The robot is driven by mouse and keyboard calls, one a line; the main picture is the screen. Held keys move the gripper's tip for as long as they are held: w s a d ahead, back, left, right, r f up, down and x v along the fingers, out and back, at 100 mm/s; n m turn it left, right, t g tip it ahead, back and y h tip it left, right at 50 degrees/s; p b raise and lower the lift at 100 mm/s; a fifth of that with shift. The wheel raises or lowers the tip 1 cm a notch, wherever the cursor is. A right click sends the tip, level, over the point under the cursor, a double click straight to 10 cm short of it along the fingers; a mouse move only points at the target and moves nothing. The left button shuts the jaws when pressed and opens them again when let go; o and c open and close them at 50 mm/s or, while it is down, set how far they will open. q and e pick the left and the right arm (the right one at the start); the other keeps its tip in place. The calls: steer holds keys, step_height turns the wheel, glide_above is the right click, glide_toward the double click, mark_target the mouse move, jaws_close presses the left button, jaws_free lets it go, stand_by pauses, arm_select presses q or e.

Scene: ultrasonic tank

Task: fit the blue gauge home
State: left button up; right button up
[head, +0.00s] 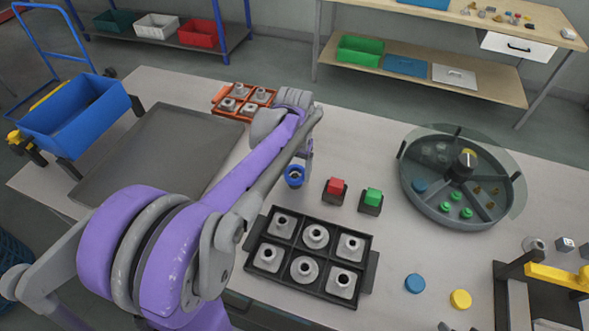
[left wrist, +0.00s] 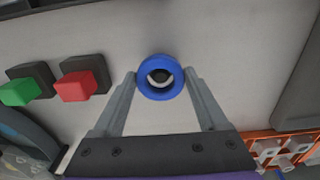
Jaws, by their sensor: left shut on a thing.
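The blue gauge (head: 294,176) is a thick blue ring with a dark and pale centre. It is at the middle of the table, left of the red button. My left gripper (head: 301,166) reaches over the table and is shut on it. In the left wrist view the blue gauge (left wrist: 160,64) sits between the two fingertips of the left gripper (left wrist: 160,80), which touch its sides. I cannot tell whether it touches the table or whether something stands inside its hole. My right gripper does not show.
A red button (head: 336,188) and a green button (head: 371,200) stand right of the gauge. A black tray (head: 369,267) of grey bored parts lies in front. An orange tray (head: 246,115) lies behind. A round divided tank (head: 454,218) stands right. Blue (head: 415,283) and yellow discs (head: 460,299) lie front right.

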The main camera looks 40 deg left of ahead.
arm_select(q)
steer(key=shift+f+b, duration=0.7)
steer(key=shift+f, duration=0.4)
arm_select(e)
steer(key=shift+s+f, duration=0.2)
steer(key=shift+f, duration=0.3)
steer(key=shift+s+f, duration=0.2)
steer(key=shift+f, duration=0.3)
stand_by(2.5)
arm_select(q)
steer(key=o, duration=1.6)
steer(key=shift+c, duration=0.2)
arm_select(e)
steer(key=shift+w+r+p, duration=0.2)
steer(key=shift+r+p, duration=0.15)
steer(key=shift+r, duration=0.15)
arm_select(q)
step_height(320, 180, up, 11)
steer(key=shift+f, duration=0.1)
